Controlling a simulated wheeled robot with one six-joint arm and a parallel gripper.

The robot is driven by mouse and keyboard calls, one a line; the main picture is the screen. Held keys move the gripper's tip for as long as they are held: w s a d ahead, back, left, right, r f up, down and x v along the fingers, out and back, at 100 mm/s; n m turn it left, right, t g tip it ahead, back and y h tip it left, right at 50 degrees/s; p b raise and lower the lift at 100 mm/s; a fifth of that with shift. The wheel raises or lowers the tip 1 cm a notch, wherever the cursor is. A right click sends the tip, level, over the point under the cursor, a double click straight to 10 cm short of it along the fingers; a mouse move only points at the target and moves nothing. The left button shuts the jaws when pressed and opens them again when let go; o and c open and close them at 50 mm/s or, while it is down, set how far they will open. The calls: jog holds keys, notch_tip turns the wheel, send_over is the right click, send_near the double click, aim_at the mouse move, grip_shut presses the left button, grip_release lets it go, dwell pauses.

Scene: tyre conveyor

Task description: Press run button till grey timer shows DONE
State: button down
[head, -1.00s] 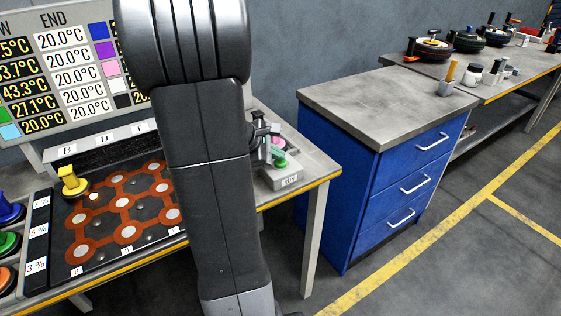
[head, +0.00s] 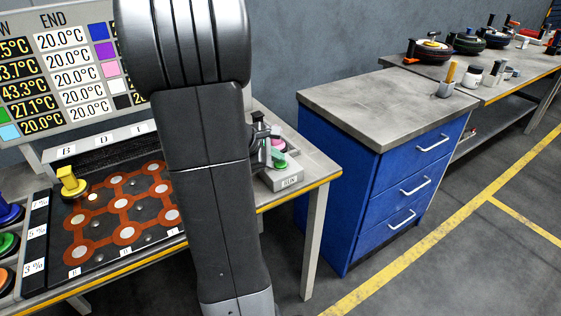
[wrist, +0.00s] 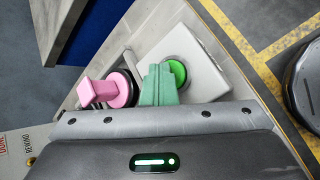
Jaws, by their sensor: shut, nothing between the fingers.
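The green run button (wrist: 178,71) sits on a pale box at the table's corner in the wrist view. In the head view the button (head: 280,164) is partly hidden, above the RUN label (head: 289,181). My gripper (wrist: 158,84) has pale green fingers, shut and empty, overlapping the button's left edge in the wrist view. I cannot tell whether they touch it. In the head view my gripper (head: 267,156) is just left of the button. A panel (wrist: 18,145) reading DONE and REWIND is cut off at the wrist view's left edge; I cannot tell if this is the grey timer.
A pink-handled piece (wrist: 110,91) stands close left of my fingers in the wrist view. A board with a yellow piece (head: 72,181) lies left of my arm. A blue drawer cabinet (head: 385,190) stands right of the table, with open floor in front.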

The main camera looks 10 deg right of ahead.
aim_at(277, 164)
jog(key=shift+r+p, duration=0.6)
jog(key=shift+r, duration=0.3)
notch_tip(277, 164, up, 5)
jog(key=p, duration=0.4)
jog(key=shift+r, duration=0.1)
dwell(0.4)
